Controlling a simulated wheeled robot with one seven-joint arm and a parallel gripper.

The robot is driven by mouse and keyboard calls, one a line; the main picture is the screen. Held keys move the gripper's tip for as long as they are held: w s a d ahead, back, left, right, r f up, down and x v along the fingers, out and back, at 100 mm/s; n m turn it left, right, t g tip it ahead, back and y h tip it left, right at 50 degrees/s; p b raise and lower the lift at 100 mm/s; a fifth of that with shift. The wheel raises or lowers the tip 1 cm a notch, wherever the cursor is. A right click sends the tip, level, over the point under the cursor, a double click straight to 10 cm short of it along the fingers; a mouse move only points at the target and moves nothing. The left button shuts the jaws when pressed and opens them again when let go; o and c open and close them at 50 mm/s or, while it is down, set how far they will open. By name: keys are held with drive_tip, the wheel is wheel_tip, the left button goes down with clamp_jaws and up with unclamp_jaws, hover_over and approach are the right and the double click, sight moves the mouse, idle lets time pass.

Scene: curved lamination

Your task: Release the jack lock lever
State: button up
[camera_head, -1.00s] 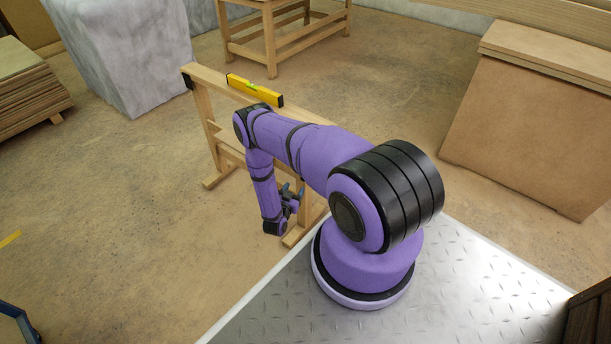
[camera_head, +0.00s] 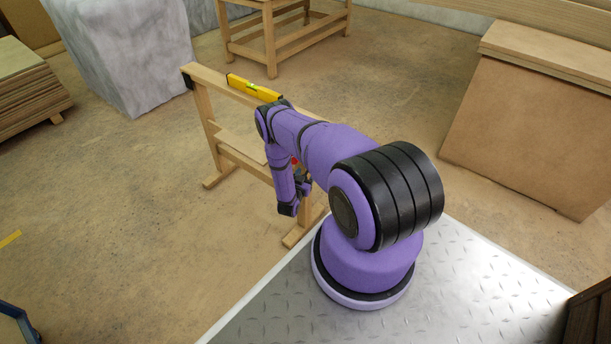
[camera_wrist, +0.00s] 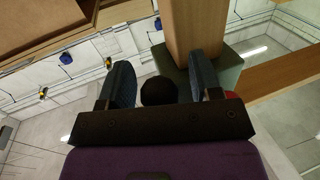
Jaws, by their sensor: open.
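My gripper (camera_wrist: 163,72) is open, with its two dark blue fingers spread apart in the wrist view. A round black knob (camera_wrist: 158,91) shows between the fingers, nearer their base; it may be the end of the lock lever, but no lever arm is visible. I cannot tell whether the fingers touch it. A dark green block (camera_wrist: 228,72), perhaps part of the jack, sits behind the right finger against a wooden post. A small red part (camera_wrist: 231,95) shows beside that finger. In the head view my gripper (camera_head: 302,186) is beside the sawhorse, and a red spot (camera_head: 294,160) shows beside my arm.
The wooden sawhorse (camera_head: 205,115) stands beside my arm, with a yellow spirit level (camera_head: 253,88) on its top beam. In the wrist view, a wooden post (camera_wrist: 193,28) and a beam (camera_wrist: 275,78) are close by. Open floor (camera_head: 130,235) lies to the left.

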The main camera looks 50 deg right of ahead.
drive_tip(key=shift+d, duration=0.15)
clamp_jaws()
drive_tip(key=shift+w+a+r+m+g+y, duration=0.1)
drive_tip(key=shift+a+r+m+g+y, duration=0.15)
drive_tip(key=shift+y, duration=0.35)
drive_tip(key=shift+a+r+m+g+y, duration=0.15)
drive_tip(key=shift+r+y, duration=0.2)
drive_tip(key=shift+y, duration=0.25)
drive_tip(key=shift+a+r, duration=0.4)
drive_tip(key=shift+r+y, duration=0.35)
drive_tip(key=shift+y, duration=0.15)
drive_tip(key=shift+a+r+g+y, duration=0.35)
drive_tip(key=shift+r+y, duration=0.25)
drive_tip(key=shift+y, duration=0.3)
